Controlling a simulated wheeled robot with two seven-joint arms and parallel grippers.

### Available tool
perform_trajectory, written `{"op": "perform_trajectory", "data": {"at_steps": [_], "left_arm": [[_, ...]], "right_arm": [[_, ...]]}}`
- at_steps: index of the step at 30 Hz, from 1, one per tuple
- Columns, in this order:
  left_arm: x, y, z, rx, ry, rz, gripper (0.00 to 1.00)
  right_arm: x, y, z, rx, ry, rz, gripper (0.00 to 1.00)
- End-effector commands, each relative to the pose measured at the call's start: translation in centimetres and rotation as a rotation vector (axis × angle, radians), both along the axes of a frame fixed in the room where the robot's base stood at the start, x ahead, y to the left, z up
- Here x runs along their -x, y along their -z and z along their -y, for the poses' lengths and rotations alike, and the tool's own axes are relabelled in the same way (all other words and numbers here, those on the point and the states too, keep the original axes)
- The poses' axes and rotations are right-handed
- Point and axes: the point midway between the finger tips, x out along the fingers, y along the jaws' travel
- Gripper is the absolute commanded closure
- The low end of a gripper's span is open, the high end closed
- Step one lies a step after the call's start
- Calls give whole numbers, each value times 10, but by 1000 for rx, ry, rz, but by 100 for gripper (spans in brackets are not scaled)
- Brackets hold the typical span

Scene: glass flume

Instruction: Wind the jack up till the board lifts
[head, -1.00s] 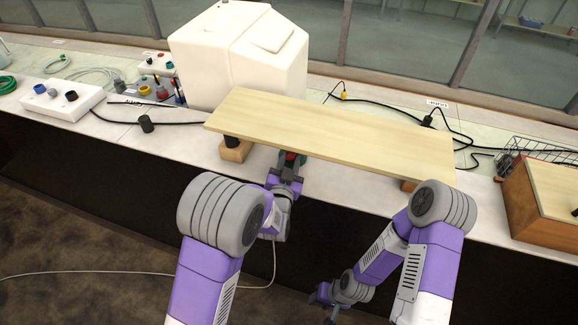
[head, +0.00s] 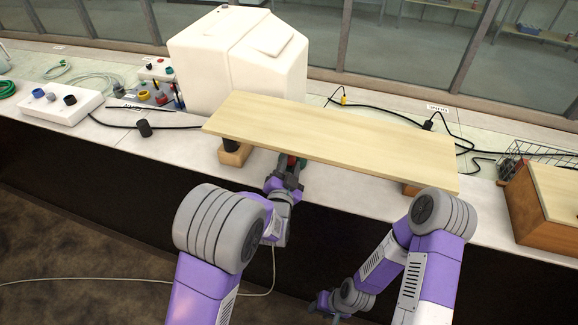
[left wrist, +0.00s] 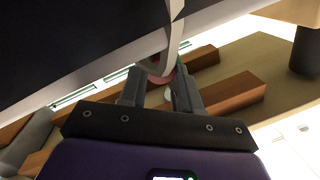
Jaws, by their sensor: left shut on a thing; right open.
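The pale wooden board (head: 330,131) lies across the bench in front of the white tank. My left gripper (head: 289,164) reaches under its front edge and is shut on a small red part, which I take to be the jack's knob (left wrist: 158,74). The rest of the jack is mostly hidden under the board and behind my fingers. A block with a black post (head: 232,145) stands under the board's left end. Another wooden block (head: 411,190) shows under its right end; I cannot tell whether the board touches it. My right gripper (head: 319,304) is open and empty, low in front of the bench.
The white tank (head: 238,58) stands behind the board. A wooden box (head: 540,203) and a wire basket (head: 540,155) are on the right. Black cables run behind the board.

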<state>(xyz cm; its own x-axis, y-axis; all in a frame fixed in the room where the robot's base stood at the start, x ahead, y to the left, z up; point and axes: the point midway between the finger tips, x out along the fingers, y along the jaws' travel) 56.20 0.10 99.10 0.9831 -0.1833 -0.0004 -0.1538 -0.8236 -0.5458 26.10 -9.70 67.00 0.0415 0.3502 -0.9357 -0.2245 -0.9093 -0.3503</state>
Motion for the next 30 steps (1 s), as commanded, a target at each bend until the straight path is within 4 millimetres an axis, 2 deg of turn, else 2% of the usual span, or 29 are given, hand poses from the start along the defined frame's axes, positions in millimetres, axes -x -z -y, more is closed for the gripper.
{"op": "perform_trajectory", "data": {"at_steps": [2, 3, 8, 19, 30], "left_arm": [[0, -1, 0, 1, 0, 1, 98], [0, -1, 0, 1, 0, 1, 64], [0, 0, 0, 2, 0, 1, 42], [6, 0, -1, 2, 0, 0, 42], [59, 0, -11, 3, 1, -1, 42]], "right_arm": [[0, 0, 0, 0, 0, 0, 57], [0, 0, 0, 0, 0, 0, 57], [0, 0, 0, 0, 0, 0, 57], [0, 0, 0, 0, 0, 0, 57], [0, -2, 0, 0, 0, 0, 57]]}}
